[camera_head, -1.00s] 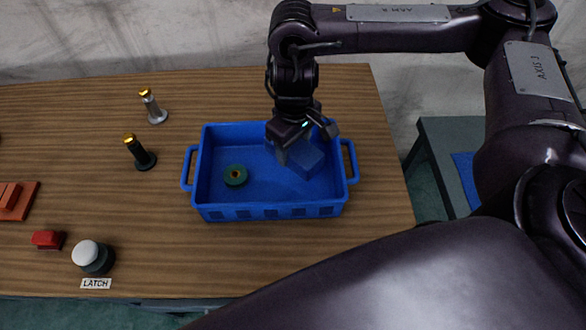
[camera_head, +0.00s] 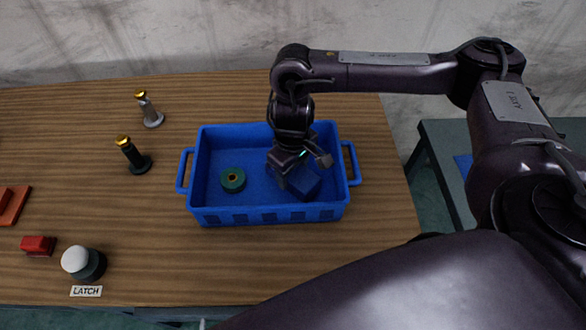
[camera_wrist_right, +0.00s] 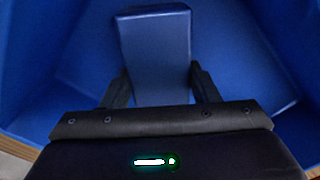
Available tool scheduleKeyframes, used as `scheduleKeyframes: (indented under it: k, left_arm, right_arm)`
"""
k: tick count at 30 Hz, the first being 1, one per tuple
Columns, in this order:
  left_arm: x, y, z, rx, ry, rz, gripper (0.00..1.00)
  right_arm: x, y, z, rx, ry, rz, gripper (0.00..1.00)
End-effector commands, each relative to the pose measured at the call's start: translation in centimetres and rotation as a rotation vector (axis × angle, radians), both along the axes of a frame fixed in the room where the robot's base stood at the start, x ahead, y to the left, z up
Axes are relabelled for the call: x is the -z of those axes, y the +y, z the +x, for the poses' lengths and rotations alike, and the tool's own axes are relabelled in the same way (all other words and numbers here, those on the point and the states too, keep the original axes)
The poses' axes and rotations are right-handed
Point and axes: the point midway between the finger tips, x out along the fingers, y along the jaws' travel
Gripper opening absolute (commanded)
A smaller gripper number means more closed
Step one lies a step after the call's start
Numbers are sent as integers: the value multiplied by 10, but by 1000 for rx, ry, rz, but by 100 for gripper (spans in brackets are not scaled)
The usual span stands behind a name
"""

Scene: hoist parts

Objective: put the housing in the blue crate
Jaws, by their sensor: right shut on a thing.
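The blue crate (camera_head: 216,213) stands on the wooden table. The housing, a dark blue block (camera_head: 302,186), is inside the crate's right half. It also shows in the right wrist view (camera_wrist_right: 155,50) between my fingers. My right gripper (camera_head: 296,176) reaches down into the crate and is shut on the housing. It hides part of the housing, and I cannot tell whether the housing touches the crate floor. My left gripper is not in view.
A green ring-shaped part (camera_head: 232,180) lies in the crate's left half. Left of the crate stand a grey post (camera_head: 150,110) and a black post (camera_head: 133,155), both gold-topped. A white-topped button (camera_head: 82,262) labelled LATCH and red blocks (camera_head: 38,245) are at the front left.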

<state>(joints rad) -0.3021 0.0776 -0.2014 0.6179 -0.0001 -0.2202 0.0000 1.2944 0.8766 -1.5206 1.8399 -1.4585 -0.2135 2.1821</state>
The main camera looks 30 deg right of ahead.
Motion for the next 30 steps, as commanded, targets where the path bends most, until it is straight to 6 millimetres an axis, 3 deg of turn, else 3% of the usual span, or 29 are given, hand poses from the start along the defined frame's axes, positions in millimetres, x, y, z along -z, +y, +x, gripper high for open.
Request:
scheduleKeyframes:
  k: [1, 6, 16, 20, 30]
  left_arm:
    - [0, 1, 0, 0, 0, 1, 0]
    - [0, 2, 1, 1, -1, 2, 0]
    - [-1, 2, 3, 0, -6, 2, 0]
    - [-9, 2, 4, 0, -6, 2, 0]
    - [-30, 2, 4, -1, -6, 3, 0]
  right_arm:
    - [2, 0, 0, 0, 0, 0, 56]
    - [1, 0, 0, 0, 0, 0, 76]
    - [-3, 0, 0, -1, -1, 0, 76]
    - [-21, 0, 1, -1, -4, -1, 76]
    - [-90, 0, 2, -1, -6, -1, 76]
